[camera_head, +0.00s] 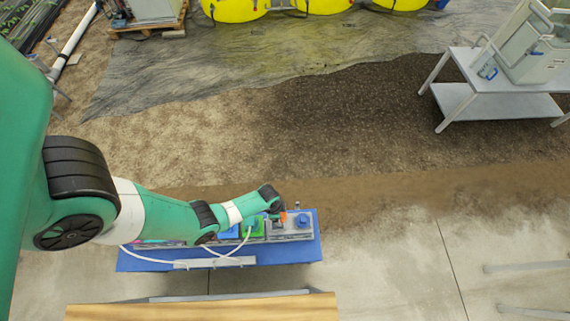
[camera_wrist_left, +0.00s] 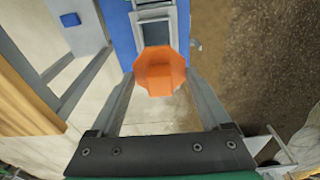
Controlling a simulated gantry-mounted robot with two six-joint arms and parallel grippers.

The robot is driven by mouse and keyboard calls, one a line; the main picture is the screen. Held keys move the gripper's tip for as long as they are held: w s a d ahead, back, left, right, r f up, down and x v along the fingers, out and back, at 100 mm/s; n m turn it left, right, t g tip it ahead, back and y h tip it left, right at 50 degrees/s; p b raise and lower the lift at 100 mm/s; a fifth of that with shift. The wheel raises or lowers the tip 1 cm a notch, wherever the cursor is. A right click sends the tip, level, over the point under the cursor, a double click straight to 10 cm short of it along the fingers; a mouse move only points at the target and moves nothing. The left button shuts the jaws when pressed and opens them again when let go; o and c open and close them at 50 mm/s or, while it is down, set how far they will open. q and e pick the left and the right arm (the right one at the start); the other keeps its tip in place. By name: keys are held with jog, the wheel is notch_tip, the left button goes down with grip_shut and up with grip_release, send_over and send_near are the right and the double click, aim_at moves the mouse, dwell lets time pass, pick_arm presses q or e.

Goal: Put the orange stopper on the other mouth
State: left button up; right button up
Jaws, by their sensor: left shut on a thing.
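The orange stopper (camera_wrist_left: 160,71) is octagonal and sits between the two fingers of my left gripper (camera_wrist_left: 161,78) in the left wrist view. My left gripper (camera_head: 282,214) is shut on it. In the head view the stopper (camera_head: 283,217) shows as a small orange spot over the right part of the blue skid (camera_head: 290,255). A grey rectangular frame (camera_wrist_left: 155,12) on the blue surface lies just beyond the stopper. I cannot make out either mouth clearly. My right gripper is not in view.
A green block (camera_head: 256,229) and a blue block (camera_head: 303,220) stand on the skid near the gripper. A wooden bench edge (camera_head: 200,309) lies in front. A grey table (camera_head: 505,80) with a cabinet is at the back right.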

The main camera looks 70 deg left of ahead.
pick_arm(q)
jog(key=shift+s+f, duration=0.4)
jog(key=shift+f, duration=0.2)
jog(key=shift+s+d, duration=0.15)
jog(key=shift+d, duration=0.1)
jog(key=shift+f, duration=0.1)
notch_tip(320, 180, down, 10)
jog(key=b, duration=0.9)
jog(key=shift+r+b, duration=0.25)
jog(key=shift+b, duration=0.1)
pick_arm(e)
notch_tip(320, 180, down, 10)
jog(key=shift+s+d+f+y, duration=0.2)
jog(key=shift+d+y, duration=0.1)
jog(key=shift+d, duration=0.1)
pick_arm(q)
jog(key=shift+a, duration=0.1)
jog(key=o, duration=1.2)
jog(key=shift+c, duration=0.2)
jog(key=shift+r, duration=0.2)
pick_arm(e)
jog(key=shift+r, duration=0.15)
